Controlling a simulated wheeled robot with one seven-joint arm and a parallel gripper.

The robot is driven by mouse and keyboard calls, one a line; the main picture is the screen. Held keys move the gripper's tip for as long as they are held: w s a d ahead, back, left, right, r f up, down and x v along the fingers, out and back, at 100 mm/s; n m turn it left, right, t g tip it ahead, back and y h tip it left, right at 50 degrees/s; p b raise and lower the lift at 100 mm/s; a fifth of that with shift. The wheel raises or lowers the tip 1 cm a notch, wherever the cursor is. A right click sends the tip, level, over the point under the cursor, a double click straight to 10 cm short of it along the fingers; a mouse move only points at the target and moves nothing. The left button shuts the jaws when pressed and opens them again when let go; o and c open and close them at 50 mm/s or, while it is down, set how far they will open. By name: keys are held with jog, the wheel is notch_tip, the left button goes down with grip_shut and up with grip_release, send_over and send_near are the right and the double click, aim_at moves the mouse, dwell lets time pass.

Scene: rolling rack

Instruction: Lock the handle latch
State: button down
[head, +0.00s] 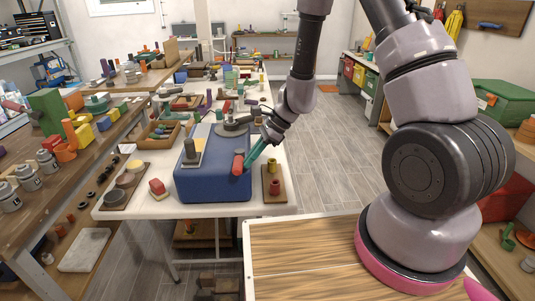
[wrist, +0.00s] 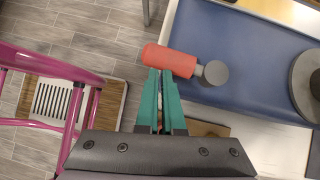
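The handle latch is a red cylindrical handle (head: 238,164) on a grey round pivot (wrist: 215,72), mounted on the top of a blue case (head: 212,186) near its right front edge. In the wrist view the red handle (wrist: 170,60) points left, past the edge of the blue surface (wrist: 225,40). My gripper (head: 248,164) has teal fingers and reaches the handle from the right. In the wrist view my gripper's fingertips (wrist: 160,73) are close together, right at the handle's near side. The handle is not between them. I cannot tell whether they touch it.
The blue case stands on a cluttered white table (head: 140,208). A small wooden board (head: 286,190) with red and yellow pieces lies just right of the case. A red block (head: 158,189) is to its left. Grey floor (head: 335,150) is open to the right.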

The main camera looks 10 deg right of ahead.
aim_at(238, 164)
jog(key=shift+s+a, duration=0.25)
jog(key=shift+a, duration=0.5)
jog(key=shift+s+a, duration=0.2)
jog(key=shift+a, duration=0.6)
